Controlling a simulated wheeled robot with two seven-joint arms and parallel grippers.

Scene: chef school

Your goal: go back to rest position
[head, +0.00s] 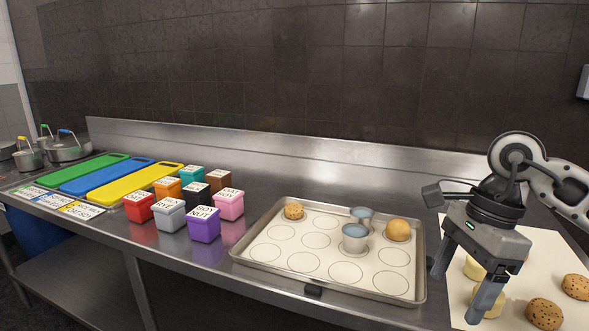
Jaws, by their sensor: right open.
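My right gripper (455,296) is open at the right of the head view, its fingers pointing down over a white sheet (462,314). Pale yellow dough pieces (488,301) lie beside and partly behind its fingers, and no thing shows held between them. My left gripper is not in view. A baking tray (240,262) lies left of the right gripper. It holds a speckled cookie (294,211), a plain round cookie (398,230) and two metal cups (355,237) on a liner with printed circles.
Several colored allergen boxes (204,227) stand left of the tray. Green, blue and yellow boards (137,183) and pots (68,151) are farther left. Speckled cookies (544,314) lie right of the gripper. A tiled wall (300,70) closes off the back. The counter behind the tray is clear.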

